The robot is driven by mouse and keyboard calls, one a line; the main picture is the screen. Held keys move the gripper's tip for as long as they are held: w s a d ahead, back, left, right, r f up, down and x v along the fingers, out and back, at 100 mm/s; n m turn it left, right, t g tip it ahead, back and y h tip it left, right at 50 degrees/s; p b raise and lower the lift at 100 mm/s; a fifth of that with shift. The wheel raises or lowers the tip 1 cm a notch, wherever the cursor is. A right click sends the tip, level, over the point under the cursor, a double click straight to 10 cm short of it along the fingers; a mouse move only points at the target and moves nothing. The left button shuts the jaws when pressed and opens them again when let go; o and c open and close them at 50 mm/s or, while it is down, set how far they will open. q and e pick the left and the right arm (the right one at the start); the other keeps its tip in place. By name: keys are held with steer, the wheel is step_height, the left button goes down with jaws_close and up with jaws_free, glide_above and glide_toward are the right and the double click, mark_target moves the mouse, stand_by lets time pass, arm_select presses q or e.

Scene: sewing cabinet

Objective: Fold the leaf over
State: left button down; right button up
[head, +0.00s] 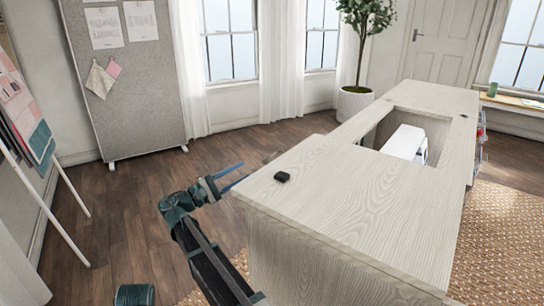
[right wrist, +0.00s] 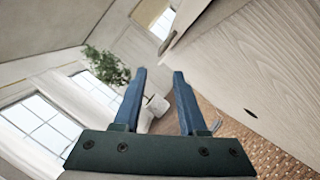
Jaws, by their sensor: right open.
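The sewing cabinet has a pale wood-grain top (head: 370,205). Its broad near section looks like the leaf, lying flat; where its hinge line runs I cannot tell. A small black fitting (head: 283,177) sits near its left edge. A white sewing machine (head: 404,142) shows inside the rectangular opening farther back. My right gripper (head: 243,172) is open and empty, just beyond the top's left corner. In the right wrist view its blue fingers (right wrist: 158,72) are apart with nothing between them, and the wooden panel (right wrist: 285,60) is to their right. My left gripper is not in view.
A potted plant (head: 355,103) stands behind the cabinet, near the windows. A grey pinboard (head: 130,110) and an easel-like stand (head: 45,190) are at the left. Open wooden floor (head: 130,205) lies left of the cabinet. A woven rug (head: 500,235) lies at right.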

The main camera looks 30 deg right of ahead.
mark_target(268, 158)
steer(key=p+x, duration=0.2)
steer(key=x, duration=1)
jaws_close()
steer(key=shift+s, duration=0.1)
stand_by(1.0)
